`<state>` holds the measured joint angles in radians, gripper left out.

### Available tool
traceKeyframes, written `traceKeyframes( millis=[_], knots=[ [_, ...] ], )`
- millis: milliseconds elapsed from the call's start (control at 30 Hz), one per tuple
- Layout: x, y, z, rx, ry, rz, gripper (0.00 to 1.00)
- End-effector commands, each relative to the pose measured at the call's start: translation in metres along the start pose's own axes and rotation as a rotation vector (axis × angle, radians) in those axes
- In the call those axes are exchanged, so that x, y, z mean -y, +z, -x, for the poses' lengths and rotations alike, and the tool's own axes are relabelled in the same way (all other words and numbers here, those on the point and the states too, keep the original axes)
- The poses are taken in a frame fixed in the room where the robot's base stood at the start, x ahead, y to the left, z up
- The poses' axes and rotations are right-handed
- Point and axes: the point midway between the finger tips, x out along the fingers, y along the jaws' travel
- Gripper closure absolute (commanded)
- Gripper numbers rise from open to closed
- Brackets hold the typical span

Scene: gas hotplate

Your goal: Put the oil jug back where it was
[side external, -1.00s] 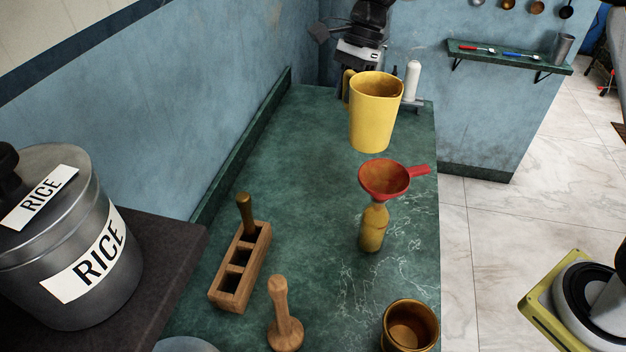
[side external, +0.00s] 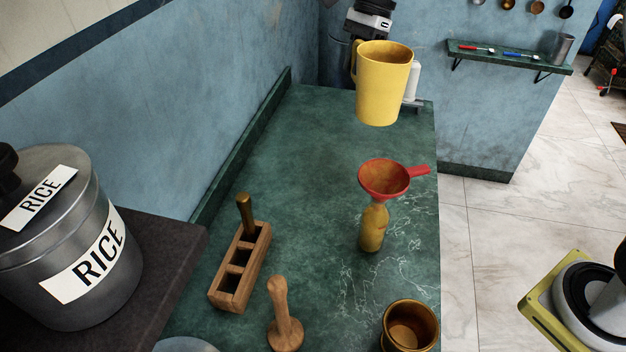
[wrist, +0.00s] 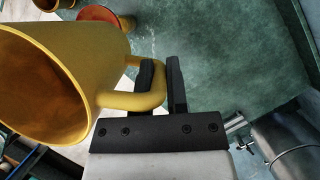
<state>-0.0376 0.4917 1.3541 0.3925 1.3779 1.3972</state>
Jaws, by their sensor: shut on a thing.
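The yellow oil jug (side external: 384,88) hangs upright in the air above the far part of the green counter, behind the funnel. In the wrist view the jug (wrist: 100,62) fills the left side, and its handle is between the fingers of my gripper (wrist: 160,85). My gripper is shut on that handle. In the side view the jug hides most of my gripper. A red funnel (side external: 385,178) sits in the neck of a yellowish bottle (side external: 373,228) on the counter, below and nearer than the jug.
A wooden block with square holes (side external: 240,268), a wooden pestle (side external: 284,318) and a brown pot (side external: 410,326) stand at the near end. A white bottle (side external: 413,80) stands behind the jug. The counter's middle and far left (side external: 300,140) are clear.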

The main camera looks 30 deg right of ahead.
Motion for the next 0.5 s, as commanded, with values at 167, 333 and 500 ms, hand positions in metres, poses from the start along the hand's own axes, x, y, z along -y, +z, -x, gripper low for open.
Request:
traceKeyframes(
  millis=[167, 333, 500],
  knots=[
    [-0.001, -0.038, 0.016, 0.003, -0.06, -0.141, 1.0],
    [-0.008, -0.086, 0.036, 0.007, -0.134, -0.323, 1.0],
    [-0.017, -0.126, 0.052, 0.013, -0.2, -0.483, 1.0]
  ],
)
